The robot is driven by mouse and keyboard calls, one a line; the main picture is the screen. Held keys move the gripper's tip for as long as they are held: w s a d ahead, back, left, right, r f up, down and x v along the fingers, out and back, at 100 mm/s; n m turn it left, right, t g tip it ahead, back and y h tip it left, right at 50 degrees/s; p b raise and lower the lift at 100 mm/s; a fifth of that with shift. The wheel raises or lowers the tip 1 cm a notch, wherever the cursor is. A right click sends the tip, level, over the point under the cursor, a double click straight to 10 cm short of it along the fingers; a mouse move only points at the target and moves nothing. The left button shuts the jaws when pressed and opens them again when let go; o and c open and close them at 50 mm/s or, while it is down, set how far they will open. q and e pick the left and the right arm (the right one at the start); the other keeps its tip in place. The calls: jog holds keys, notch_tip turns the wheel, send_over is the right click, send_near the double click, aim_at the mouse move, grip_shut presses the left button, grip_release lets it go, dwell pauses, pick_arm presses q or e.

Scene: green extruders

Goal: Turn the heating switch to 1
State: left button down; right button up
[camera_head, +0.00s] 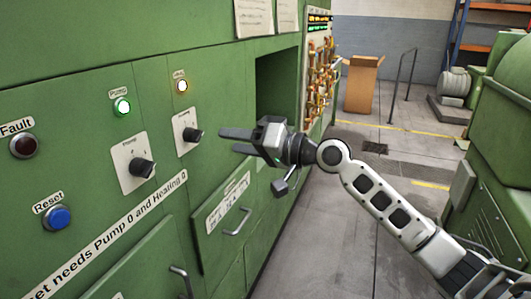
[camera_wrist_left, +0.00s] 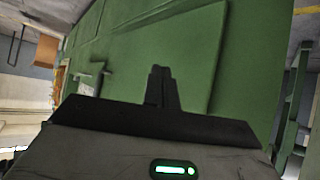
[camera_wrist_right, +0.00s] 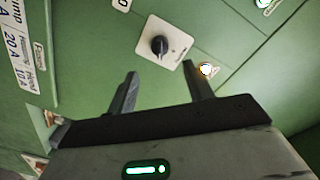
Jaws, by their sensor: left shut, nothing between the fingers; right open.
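The heating switch (camera_head: 193,135) is a black knob on a white plate, under a lit yellow lamp (camera_head: 182,86) on the green panel. The knob also shows in the right wrist view (camera_wrist_right: 159,46), beyond the fingers; its setting is too small to read surely. My right gripper (camera_head: 228,141) is open and empty, to the right of the knob and apart from it, with its fingers toward the panel. In the right wrist view its fingertips (camera_wrist_right: 161,72) lie either side below the knob. My left gripper (camera_wrist_left: 160,72) is shut and empty in front of green panelling, outside the head view.
A similar pump knob (camera_head: 141,168) sits left under a green lamp (camera_head: 121,106). A red-black fault lamp (camera_head: 25,146) and blue reset button (camera_head: 59,218) are further left. A drawer handle (camera_head: 238,221) sticks out below. An open recess (camera_head: 277,85) lies behind my right gripper.

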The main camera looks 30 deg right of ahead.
jog(key=b+v, duration=0.1)
jog(key=v, duration=0.5)
jog(key=shift+s+d+b, duration=0.2)
jog(key=shift+s+b, duration=0.05)
jog(key=shift+b, duration=0.15)
jog(key=s+a+f+n+g+h, duration=0.1)
jog(key=s+a+f+h, duration=0.1)
jog(key=f, duration=0.9)
jog(key=s+a+f+h, duration=0.2)
jog(key=a+f, duration=0.1)
jog(key=f, duration=0.9)
jog(key=s+a+f+n+g+h, duration=0.1)
jog(key=s+a+f+n, duration=0.1)
jog(key=s+a+f, duration=0.2)
jog(key=s+a+f+n+g+h, duration=0.1)
jog(key=s+a+f, duration=0.3)
jog(key=s+f, duration=0.7)
jog(key=shift+s+a+f+n+g+h, duration=0.15)
jog(key=shift+s+f+n+g+h, duration=0.15)
jog(key=shift+s+n+h, duration=0.4)
jog(key=shift+s, duration=0.1)
